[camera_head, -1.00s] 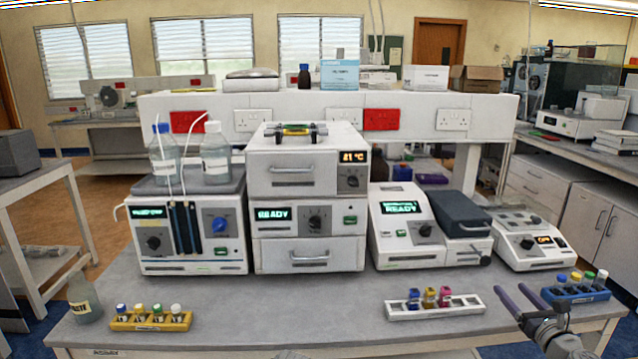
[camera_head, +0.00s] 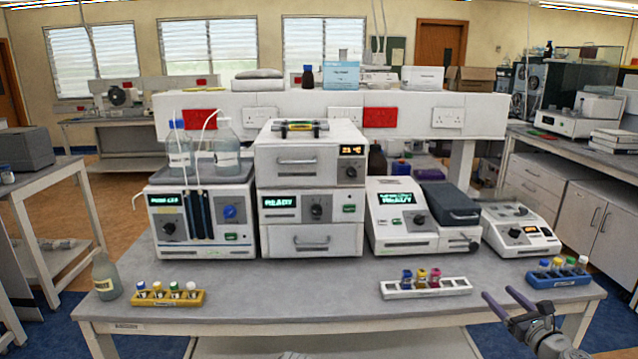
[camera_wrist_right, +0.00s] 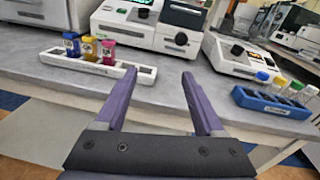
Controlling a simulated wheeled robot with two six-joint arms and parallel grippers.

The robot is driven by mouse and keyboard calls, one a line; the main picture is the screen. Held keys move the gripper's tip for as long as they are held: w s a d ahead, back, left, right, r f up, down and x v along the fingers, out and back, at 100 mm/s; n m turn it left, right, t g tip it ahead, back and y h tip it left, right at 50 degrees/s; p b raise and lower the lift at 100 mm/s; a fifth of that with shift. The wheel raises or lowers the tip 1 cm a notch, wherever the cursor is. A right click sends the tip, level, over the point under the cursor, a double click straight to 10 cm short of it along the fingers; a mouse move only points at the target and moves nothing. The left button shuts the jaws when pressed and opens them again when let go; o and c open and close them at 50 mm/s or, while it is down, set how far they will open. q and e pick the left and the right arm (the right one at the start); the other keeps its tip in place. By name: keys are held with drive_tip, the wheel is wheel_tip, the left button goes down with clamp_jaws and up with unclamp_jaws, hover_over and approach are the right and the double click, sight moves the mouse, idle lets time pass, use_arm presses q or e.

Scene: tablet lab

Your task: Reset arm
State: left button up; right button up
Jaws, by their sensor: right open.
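My right gripper (camera_head: 502,304) is at the lower right of the head view, in front of the bench's front edge. Its two purple fingers are apart with nothing between them. The right wrist view shows the same open gripper (camera_wrist_right: 155,95) pointing at the bench, between a white rack (camera_wrist_right: 95,65) on the left and a blue rack (camera_wrist_right: 272,104) on the right. It touches neither rack. My left gripper is not seen clearly; a small blurred bit shows at the bottom edge of the head view, too little to identify.
The bench (camera_head: 300,285) carries a white rack (camera_head: 427,288) with three vials, a blue rack (camera_head: 558,278), a yellow rack (camera_head: 168,298) and a bottle (camera_head: 106,276) at the left edge. Instruments (camera_head: 310,190) line the back. The bench middle front is clear.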

drive_tip(key=s+a+f+n+g+y+p, duration=0.1)
drive_tip(key=a+f+n+g+y+p, duration=0.2)
drive_tip(key=a+n, duration=0.5)
drive_tip(key=s+a+f+n+g+y+p, duration=0.15)
drive_tip(key=a+n+g, duration=0.3)
drive_tip(key=a, duration=0.75)
drive_tip(key=s+a+f+n+g+y+p, duration=0.1)
drive_tip(key=a+f+n+g, duration=0.2)
drive_tip(key=a+n, duration=0.6)
drive_tip(key=s+a+f+n+g+h+p, duration=0.2)
drive_tip(key=s+a+n+g+h+p, duration=0.3)
drive_tip(key=s+a+n, duration=0.5)
drive_tip(key=s+n+g+h, duration=0.2)
drive_tip(key=s+n+h, duration=0.1)
drive_tip(key=s+n, duration=0.2)
drive_tip(key=shift+s+n+h, duration=0.35)
drive_tip(key=shift+s, duration=0.15)
